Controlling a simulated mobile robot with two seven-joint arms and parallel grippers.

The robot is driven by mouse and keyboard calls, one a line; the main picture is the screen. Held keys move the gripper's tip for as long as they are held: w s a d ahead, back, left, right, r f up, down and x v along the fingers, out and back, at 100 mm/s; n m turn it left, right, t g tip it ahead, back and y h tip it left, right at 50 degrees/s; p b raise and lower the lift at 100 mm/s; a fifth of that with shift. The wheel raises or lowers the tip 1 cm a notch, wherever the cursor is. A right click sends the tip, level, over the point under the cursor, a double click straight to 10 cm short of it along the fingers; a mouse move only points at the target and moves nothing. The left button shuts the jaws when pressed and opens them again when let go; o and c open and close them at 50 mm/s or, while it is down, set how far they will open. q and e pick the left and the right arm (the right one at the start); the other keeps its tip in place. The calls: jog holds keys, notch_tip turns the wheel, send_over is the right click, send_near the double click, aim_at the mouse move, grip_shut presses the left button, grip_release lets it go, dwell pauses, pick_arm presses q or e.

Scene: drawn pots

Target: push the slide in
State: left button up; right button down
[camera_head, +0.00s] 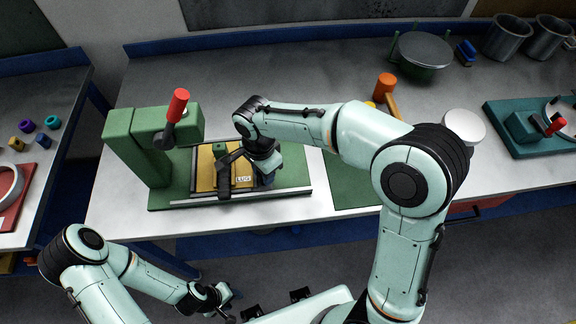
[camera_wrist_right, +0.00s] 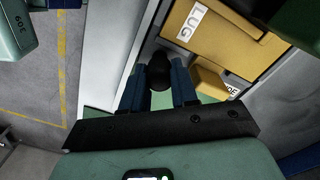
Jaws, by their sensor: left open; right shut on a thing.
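The slide is a flat yellow-orange plate (camera_head: 206,170) in the green base of a press (camera_head: 150,150), with a white label. In the right wrist view its yellow top (camera_wrist_right: 225,40) reads "LUG". My right gripper (camera_head: 266,178) is at the slide's right end. In the right wrist view the blue fingers (camera_wrist_right: 158,92) are shut on a dark round knob (camera_wrist_right: 160,68). How the knob joins the slide is hidden. My left gripper (camera_head: 228,296) is open and empty, low in front of the bench, away from the press.
The press's red-handled lever (camera_head: 178,105) stands above the slide's left part. A metal rail (camera_head: 240,199) runs along the front. An orange-topped tool (camera_head: 385,88) and a white round plate (camera_head: 463,126) stand to the right. The bench's front left corner is bare.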

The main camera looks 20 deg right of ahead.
pick_arm(q)
jog(key=shift+w+d+r, duration=0.1)
jog(key=shift+w+r, duration=0.2)
jog(key=shift+r, duration=0.15)
pick_arm(e)
jog(key=shift+w+a+r, duration=0.1)
jog(key=shift+w+a, duration=0.1)
jog(key=shift+a, duration=0.55)
jog(key=shift+w+a+f, duration=0.1)
jog(key=shift+w+a, duration=0.05)
jog(key=shift+a, duration=0.6)
jog(key=shift+w+a+r, duration=0.1)
jog(key=shift+w+a, duration=0.1)
jog(key=shift+a, duration=0.55)
jog(key=c, duration=1.1)
grip_release()
jog(key=shift+c, duration=0.2)
jog(key=shift+a, duration=0.1)
pick_arm(q)
jog(key=shift+w+r+p, duration=0.95)
jog(key=shift+w+r, duration=0.05)
pick_arm(e)
notch_tip(320, 180, up, 13)
jog(key=shift+r, duration=0.15)
